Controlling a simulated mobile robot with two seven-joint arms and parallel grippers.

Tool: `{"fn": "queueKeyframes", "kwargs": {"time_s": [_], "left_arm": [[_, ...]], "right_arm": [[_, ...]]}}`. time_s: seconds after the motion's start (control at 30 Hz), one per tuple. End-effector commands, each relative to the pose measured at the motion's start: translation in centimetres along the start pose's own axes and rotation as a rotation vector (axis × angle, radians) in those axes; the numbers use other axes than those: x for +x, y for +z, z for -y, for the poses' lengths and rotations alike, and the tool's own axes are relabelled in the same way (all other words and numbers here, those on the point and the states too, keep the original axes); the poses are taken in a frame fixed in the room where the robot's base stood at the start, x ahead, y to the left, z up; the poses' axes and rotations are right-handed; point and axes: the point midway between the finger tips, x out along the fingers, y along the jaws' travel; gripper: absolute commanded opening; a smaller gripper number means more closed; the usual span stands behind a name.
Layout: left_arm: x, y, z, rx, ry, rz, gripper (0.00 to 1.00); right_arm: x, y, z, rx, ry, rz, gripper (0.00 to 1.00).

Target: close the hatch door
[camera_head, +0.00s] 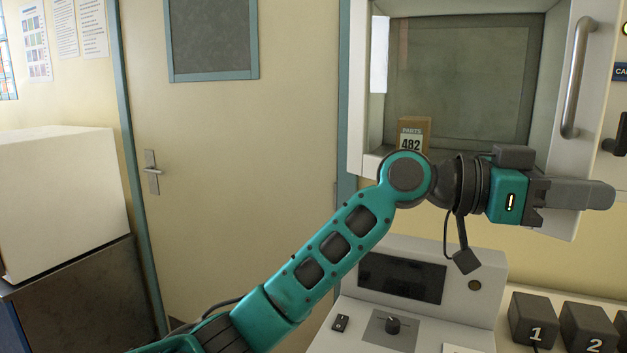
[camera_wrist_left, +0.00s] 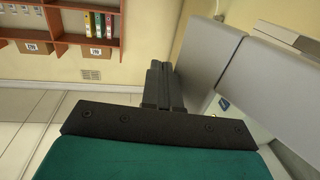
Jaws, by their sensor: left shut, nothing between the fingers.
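The hatch (camera_head: 465,12) is a pale box in the upper right of the head view, and its inside shows. Its door (camera_head: 553,165) is the pale panel with a long metal handle (camera_head: 577,75) at the right, standing open at an angle. My left gripper (camera_head: 606,195) reaches across from the left in front of the door's lower part, below the handle. Its fingers are shut and empty, pointing right; whether they touch the door I cannot tell. In the left wrist view the shut fingers (camera_wrist_left: 158,84) are beside a pale grey panel. My right gripper is out of view.
A brown parts box (camera_head: 413,136) marked 482 stands inside the hatch. Below is a console (camera_head: 475,265) with a dark screen and knob. Dark numbered blocks (camera_head: 534,318) sit at the lower right. A closed room door (camera_head: 225,160) and white cabinet (camera_head: 60,195) are left.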

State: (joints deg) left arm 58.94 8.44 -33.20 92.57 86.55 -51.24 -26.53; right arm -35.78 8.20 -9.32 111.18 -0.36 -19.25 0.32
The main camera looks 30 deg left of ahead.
Motion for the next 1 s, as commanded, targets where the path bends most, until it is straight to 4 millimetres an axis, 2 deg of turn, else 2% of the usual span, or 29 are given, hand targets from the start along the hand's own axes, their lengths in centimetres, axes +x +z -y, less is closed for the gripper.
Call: {"fn": "queueKeyframes", "kwargs": {"time_s": [0.17,0.5,0.8,1.0], "left_arm": [[2.4,-0.2,3.2,-0.006,0.001,-0.001,0.00],[5.9,-0.1,9.7,-0.003,-0.191,0.001,0.00],[7.3,-0.1,14.0,-0.003,-0.308,0.000,0.00],[7.8,-0.1,15.9,-0.001,-0.359,0.001,0.00]], "right_arm": [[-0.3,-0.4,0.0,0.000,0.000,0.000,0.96],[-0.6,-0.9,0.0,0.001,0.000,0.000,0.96],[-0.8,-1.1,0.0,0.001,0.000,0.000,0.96],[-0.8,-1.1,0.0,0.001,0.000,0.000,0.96]]}}
